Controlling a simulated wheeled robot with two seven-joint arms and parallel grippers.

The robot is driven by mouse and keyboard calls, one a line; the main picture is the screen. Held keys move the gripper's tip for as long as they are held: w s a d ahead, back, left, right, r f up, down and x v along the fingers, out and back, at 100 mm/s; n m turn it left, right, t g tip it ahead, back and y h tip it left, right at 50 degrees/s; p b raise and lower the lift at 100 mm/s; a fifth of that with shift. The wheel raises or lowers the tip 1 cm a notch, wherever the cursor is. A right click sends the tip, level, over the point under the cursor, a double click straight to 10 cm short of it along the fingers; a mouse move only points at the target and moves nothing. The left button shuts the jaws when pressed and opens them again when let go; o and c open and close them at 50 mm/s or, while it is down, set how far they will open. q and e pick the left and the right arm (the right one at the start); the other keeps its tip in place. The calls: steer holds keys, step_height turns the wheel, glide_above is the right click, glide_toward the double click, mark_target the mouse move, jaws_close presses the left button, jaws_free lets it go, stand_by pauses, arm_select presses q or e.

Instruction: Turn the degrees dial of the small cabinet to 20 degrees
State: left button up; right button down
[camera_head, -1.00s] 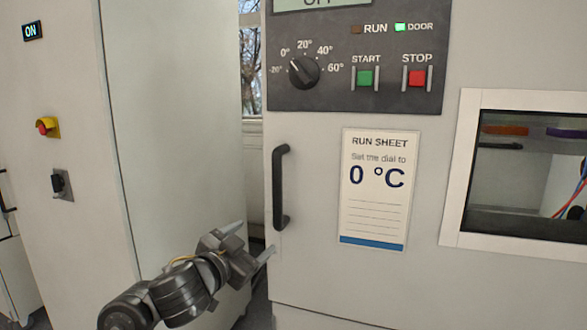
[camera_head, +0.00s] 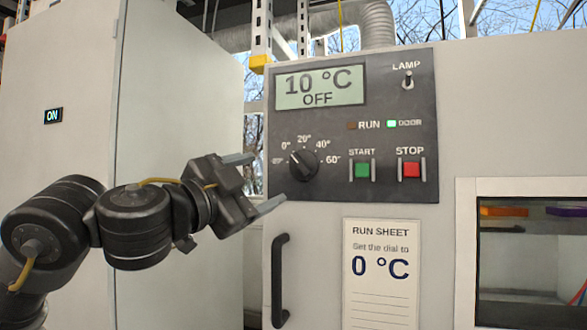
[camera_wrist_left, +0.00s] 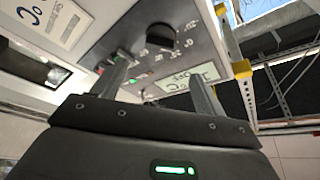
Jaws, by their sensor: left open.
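The degrees dial (camera_head: 303,164) is a round black knob on the dark panel of the small cabinet (camera_head: 450,110). Its pointer line tilts up and left, between the 0° and 20° marks. The display (camera_head: 320,87) above reads 10 °C and OFF. My left gripper (camera_head: 266,180) is open and empty, just left of the dial and apart from it, its fingers pointing right towards the panel. In the left wrist view the dial (camera_wrist_left: 160,38) shows beyond the gap between the two spread fingers (camera_wrist_left: 158,68). My right gripper is not in view.
A run sheet (camera_head: 381,285) below the panel reads "Set the dial to 0 °C". A black door handle (camera_head: 279,280) stands below the dial. The green START button (camera_head: 362,170), red STOP button (camera_head: 411,170) and lamp switch (camera_head: 408,82) are to the right. A tall cabinet (camera_head: 180,100) stands left.

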mark_target(297, 165)
arm_select(q)
steer(key=p+x, duration=0.2)
steer(key=x, duration=0.7)
steer(key=shift+d+r+p, duration=0.1)
steer(key=shift+r+p, duration=0.05)
steer(key=shift+p, duration=0.25)
steer(key=shift+x, duration=0.85)
steer(key=c, duration=1)
